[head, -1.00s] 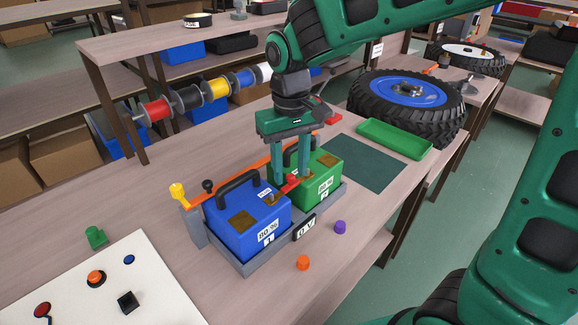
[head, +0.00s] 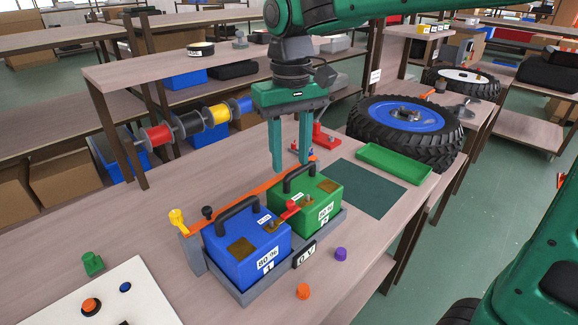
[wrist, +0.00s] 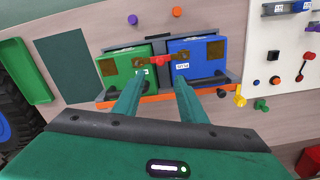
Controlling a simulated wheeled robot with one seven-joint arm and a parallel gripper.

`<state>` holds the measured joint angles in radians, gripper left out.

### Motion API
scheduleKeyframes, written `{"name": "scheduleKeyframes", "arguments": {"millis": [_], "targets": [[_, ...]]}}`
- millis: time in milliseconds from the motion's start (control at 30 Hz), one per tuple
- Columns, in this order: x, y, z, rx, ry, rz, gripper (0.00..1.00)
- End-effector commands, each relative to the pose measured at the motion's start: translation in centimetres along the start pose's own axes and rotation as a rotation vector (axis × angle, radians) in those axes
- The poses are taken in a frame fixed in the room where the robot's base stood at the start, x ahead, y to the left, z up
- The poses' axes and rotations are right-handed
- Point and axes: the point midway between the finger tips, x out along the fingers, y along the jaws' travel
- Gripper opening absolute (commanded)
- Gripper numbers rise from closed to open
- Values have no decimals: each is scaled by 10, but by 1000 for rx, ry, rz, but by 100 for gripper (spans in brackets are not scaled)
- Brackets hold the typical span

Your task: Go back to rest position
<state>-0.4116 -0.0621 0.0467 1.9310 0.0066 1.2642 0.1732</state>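My gripper (head: 291,163) is empty, its two green fingers apart. In the head view it hangs above the table, behind and over the battery tray. A blue battery (head: 246,256) and a green battery (head: 331,202) sit side by side in the grey tray (head: 337,226), each with a black handle. A red piece (head: 290,208) lies between their tops, and an orange bar (head: 230,210) runs along the back. In the wrist view the fingers (wrist: 153,92) point toward the green battery (wrist: 124,72) and blue battery (wrist: 193,60), apart from each other with nothing between them.
Orange (head: 303,292) and purple (head: 341,254) caps lie in front of the tray. A dark green mat (head: 368,188), green tray (head: 393,163) and large wheel (head: 405,120) are at right. Cable spools (head: 190,123) hang behind. A white panel (head: 150,300) lies front left.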

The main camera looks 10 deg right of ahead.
Motion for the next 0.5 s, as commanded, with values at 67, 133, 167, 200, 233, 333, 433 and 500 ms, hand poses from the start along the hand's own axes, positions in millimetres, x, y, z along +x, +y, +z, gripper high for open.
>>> {"name": "scheduleKeyframes", "arguments": {"millis": [67,133,167,200,233,333,433,500], "targets": [[-2,0,0,0,0,0,38],[-3,0,0,0,0,0,38],[-3,0,0,1,0,0,38],[-2,3,1,5,0,0,38],[-2,6,2,12,0,1,38],[2,27,11,59,2,3,38],[9,65,30,142,3,7,38],[17,96,50,217,4,10,38]]}}
